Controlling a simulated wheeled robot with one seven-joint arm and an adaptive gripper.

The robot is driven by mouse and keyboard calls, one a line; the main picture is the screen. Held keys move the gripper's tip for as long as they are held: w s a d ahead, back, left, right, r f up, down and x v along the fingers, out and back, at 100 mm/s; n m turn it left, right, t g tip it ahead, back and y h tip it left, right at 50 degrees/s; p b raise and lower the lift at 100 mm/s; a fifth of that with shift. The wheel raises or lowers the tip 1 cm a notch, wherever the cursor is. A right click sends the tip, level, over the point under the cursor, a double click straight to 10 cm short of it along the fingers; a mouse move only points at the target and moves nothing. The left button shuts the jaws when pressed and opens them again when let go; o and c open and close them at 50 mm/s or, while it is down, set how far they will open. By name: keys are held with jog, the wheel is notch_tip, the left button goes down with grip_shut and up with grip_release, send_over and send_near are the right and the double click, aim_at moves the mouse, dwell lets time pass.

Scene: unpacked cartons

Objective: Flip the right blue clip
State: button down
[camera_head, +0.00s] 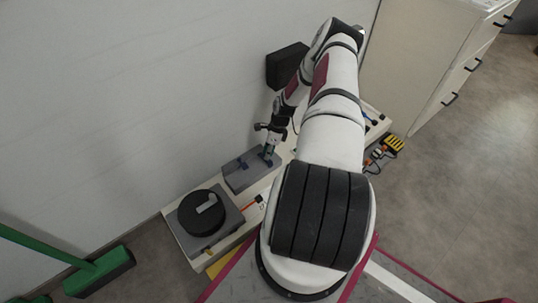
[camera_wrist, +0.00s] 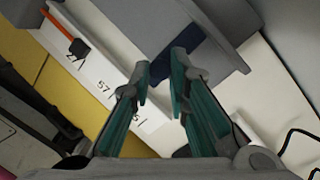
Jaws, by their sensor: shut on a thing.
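The right blue clip (camera_wrist: 163,68) shows as a dark blue piece between and behind my fingertips in the wrist view, partly hidden by them. My gripper (camera_wrist: 162,72) has its teal-lined fingers shut on this clip, with a gap between them. In the head view my gripper (camera_head: 267,154) points down at the right end of a grey box (camera_head: 240,181), where it hides most of the clip. The left blue clip (camera_head: 243,164) sits on the same box, to the left of my gripper. The grey box also fills the upper part of the wrist view (camera_wrist: 228,18).
A grey block with a black round dial (camera_head: 203,214) stands left of the box on a white board (camera_head: 180,240). An orange-handled part (camera_wrist: 62,28) lies along the board's numbered edge. The wall is close behind. A black box (camera_head: 287,66) is on the wall.

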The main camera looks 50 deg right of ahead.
jog(key=shift+d+r+g, duration=0.15)
jog(key=shift+d+g, duration=0.05)
jog(key=shift+g, duration=0.1)
jog(key=c, duration=1.5)
grip_release()
jog(key=shift+w, duration=0.1)
jog(key=v, duration=1.2)
